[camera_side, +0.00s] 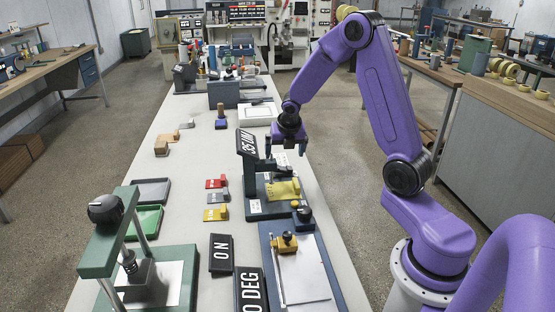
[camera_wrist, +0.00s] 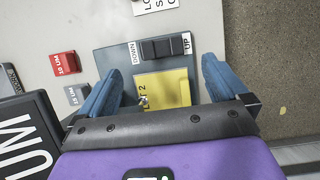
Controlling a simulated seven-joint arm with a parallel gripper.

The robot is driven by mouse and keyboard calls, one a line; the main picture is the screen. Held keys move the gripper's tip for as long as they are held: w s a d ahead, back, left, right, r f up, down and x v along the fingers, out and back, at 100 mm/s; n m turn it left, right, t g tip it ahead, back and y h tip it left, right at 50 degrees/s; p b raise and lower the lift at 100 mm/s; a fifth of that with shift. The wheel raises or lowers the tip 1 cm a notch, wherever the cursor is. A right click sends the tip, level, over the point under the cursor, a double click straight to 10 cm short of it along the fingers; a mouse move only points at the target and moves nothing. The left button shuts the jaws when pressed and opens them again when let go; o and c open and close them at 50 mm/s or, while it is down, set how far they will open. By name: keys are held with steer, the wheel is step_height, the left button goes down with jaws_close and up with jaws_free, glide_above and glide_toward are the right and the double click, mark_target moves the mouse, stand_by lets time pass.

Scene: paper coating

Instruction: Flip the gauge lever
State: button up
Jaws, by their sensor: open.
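The gauge has a dark blue-grey base (camera_side: 255,207) with a black "35 UM" sign (camera_side: 247,145) at its back left. In the wrist view its base (camera_wrist: 112,58) carries a dark grey lever block (camera_wrist: 162,48) between a DOWN label on the left and an UP label on the right. A yellow piece (camera_wrist: 172,88) marked with a 2 lies beside the lever block; it also shows in the side view (camera_side: 283,190). My gripper (camera_side: 286,150) is open and empty above the gauge. In the wrist view its blue fingers (camera_wrist: 160,82) straddle the yellow piece. I cannot tell the lever's exact tilt.
Red (camera_side: 217,182), grey (camera_side: 218,197) and yellow (camera_side: 216,213) blocks lie left of the gauge. A blue coating board (camera_side: 272,285) with a white sheet is in front. A green-based press (camera_side: 185,275) stands front left.

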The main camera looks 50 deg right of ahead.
steer(key=v, duration=1)
steer(key=m+g+y, duration=0.1)
steer(key=m+y, duration=0.4)
steer(key=m, duration=1.3)
glide_above(289, 168)
steer(key=s+d, duration=0.3)
steer(key=d, duration=0.1)
steer(key=shift+g, duration=0.3)
steer(key=x, duration=1.7)
steer(key=shift+a+f, duration=0.15)
steer(key=shift+a, duration=0.15)
steer(key=shift+w+a+r, duration=0.1)
steer(key=shift+r, duration=0.1)
steer(key=shift+w+a+r+g+h, duration=0.15)
steer(key=shift+r+g+h, duration=0.05)
steer(key=shift+g+h, duration=0.65)
step_height(289, 168, up, 18)
steer(key=s+a+n, duration=0.1)
steer(key=s+a, duration=0.5)
steer(key=a, duration=0.6)
steer(key=s+a, duration=0.7)
steer(key=a, duration=0.5)
steer(key=shift+s+a+r+n, duration=0.15)
steer(key=shift+s+a+n, duration=0.15)
steer(key=shift+n, duration=0.1)
